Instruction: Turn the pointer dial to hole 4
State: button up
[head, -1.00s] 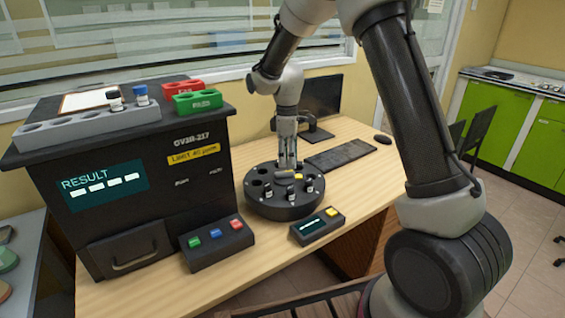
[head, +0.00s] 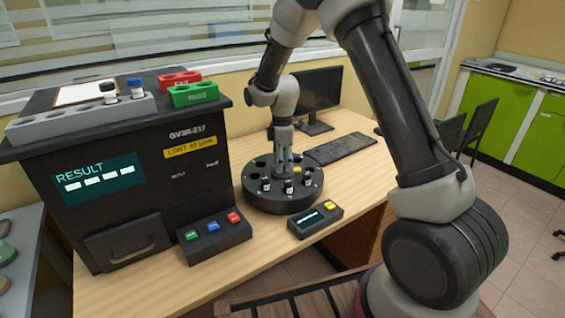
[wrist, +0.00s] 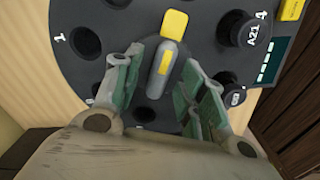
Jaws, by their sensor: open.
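The round black dial unit (head: 283,203) stands on the desk, with holes around its top. In the wrist view its pointer (wrist: 165,65) is a grey bar with a yellow stripe. A yellow tip (wrist: 174,24) points toward the picture's top, between the hole marked 1 (wrist: 86,41) and the label 4 beside a dark-capped vial marked A21 (wrist: 247,33). My gripper (head: 284,164) is down over the dial's middle. Its green-padded fingers are open, one on each side of the pointer, with gaps visible. Some rim labels are hidden by the fingers.
Several vials sit in the dial's near side. A small display box with a yellow button (head: 315,219) stands close at its right front. A button box (head: 213,236) and the black analyser (head: 130,185) stand left. The keyboard (head: 339,148) and monitor (head: 313,97) are behind.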

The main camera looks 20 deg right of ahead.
jog(key=shift+f, duration=0.2)
grip_shut()
jog(key=shift+m, duration=0.3)
jog(key=m, duration=0.4)
jog(key=shift+m, duration=2.1)
